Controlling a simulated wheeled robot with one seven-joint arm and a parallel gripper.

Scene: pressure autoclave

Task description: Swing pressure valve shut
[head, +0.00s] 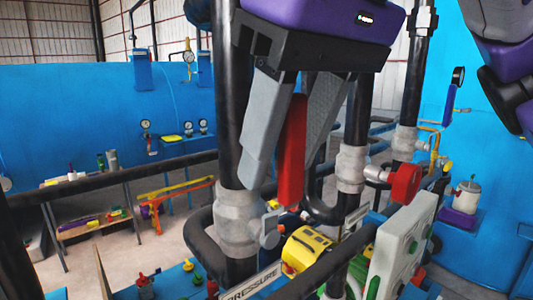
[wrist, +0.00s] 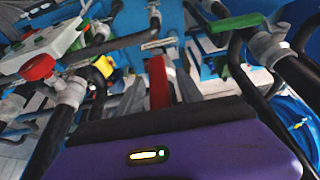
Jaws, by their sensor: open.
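The red lever handle (head: 291,150) of a valve stands upright in the head view, between the two grey fingers of my gripper (head: 287,172). The fingers are open, one on each side of the lever; whether either touches it I cannot tell. In the wrist view the lever (wrist: 158,84) also shows between the fingers (wrist: 160,95). A grey valve fitting (head: 238,220) sits on a thick black pipe below, near a "PRESSURE" label (head: 252,283). The lever's lower joint is partly hidden.
A red round knob (head: 406,183) sits on a pipe to the right. A yellow device (head: 308,247) and a pale panel (head: 402,250) stand below. A green lever (wrist: 232,22) shows in the wrist view. Black pipes crowd around my gripper.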

